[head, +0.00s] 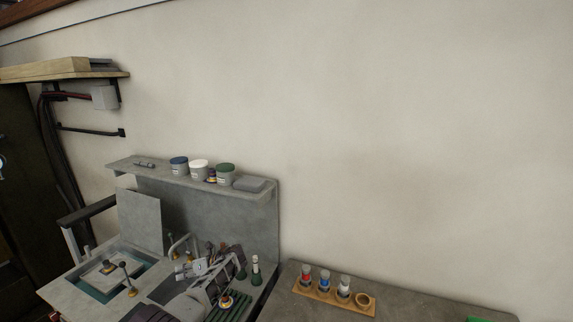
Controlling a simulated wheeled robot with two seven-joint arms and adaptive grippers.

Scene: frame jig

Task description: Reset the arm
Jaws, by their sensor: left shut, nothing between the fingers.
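My left gripper (232,272) is low in the head view, left of centre, over the grey workbench (72,293). Its grey and dark parts blend with the clutter around it. Its fingers look shut with nothing held between them. Part of my left arm shows below it at the bottom edge. My right gripper is not in view.
A back shelf (140,171) holds a blue-topped jar (179,166), a white jar (199,170) and a green-topped jar (225,174). A wooden rack (325,300) with small coloured bottles stands on the right-hand table (420,306).

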